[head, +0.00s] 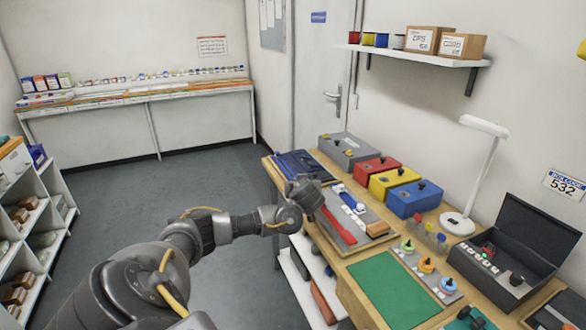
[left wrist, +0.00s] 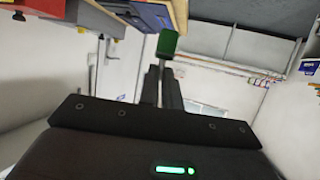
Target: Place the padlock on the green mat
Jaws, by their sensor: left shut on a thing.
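The green mat (head: 395,290) lies flat and bare at the front of the wooden table. My left gripper (head: 306,190) is over the table's left side, beyond the mat and near a grey tray (head: 352,222) with a red-handled tool. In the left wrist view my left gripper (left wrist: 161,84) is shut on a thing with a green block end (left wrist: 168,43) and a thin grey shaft. I cannot tell whether it is the padlock, and its lower part is hidden between the fingers. I cannot make out a padlock for certain elsewhere. My right gripper is out of view.
Red (head: 376,168), yellow (head: 393,181) and blue (head: 413,199) boxes stand along the table's back. A board (head: 425,272) with several coloured round pieces lies right of the mat. An open black case (head: 513,260) and a white lamp (head: 458,222) stand further right.

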